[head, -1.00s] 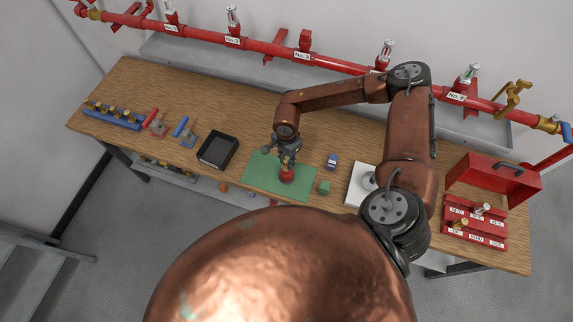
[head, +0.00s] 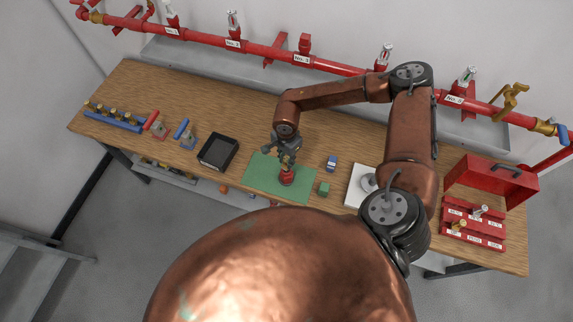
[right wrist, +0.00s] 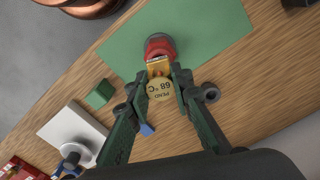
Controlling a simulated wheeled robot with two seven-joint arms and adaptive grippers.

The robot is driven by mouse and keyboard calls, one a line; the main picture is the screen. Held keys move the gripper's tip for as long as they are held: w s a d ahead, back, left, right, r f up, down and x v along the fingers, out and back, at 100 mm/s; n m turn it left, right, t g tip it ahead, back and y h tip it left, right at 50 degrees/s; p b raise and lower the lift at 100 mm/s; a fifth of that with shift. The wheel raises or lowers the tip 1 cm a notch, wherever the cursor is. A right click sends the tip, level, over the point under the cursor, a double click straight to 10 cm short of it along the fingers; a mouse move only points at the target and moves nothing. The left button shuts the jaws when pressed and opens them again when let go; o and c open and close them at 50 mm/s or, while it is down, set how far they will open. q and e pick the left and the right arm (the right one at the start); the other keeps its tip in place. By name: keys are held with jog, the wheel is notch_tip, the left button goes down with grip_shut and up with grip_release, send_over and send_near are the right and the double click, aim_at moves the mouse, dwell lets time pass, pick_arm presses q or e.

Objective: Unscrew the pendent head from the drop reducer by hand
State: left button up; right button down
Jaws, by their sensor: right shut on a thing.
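The red drop reducer (head: 286,177) stands upright on the green mat (head: 258,178). It also shows in the right wrist view as a round red fitting (right wrist: 160,46). The brass pendent head (right wrist: 158,67) is at the reducer's open end, with a round yellowish disc marked "PEND 68 °C" facing the wrist camera. My right gripper (right wrist: 160,76) is shut on the pendent head, with one finger on each side. In the head view my right gripper (head: 287,163) comes down from above and hides most of the head. I cannot tell how far its thread sits in the reducer. My left gripper is not in view.
A green block (head: 323,189) and a blue item (head: 332,163) are right of the mat. A black tray (head: 218,152) is to its left. A white plate (head: 360,188) and red labelled rack (head: 472,225) lie farther right. The red pipe (head: 330,66) runs behind the bench.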

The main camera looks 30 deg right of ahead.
jog(key=shift+r+p, duration=1.25)
jog(key=shift+r, duration=1.2)
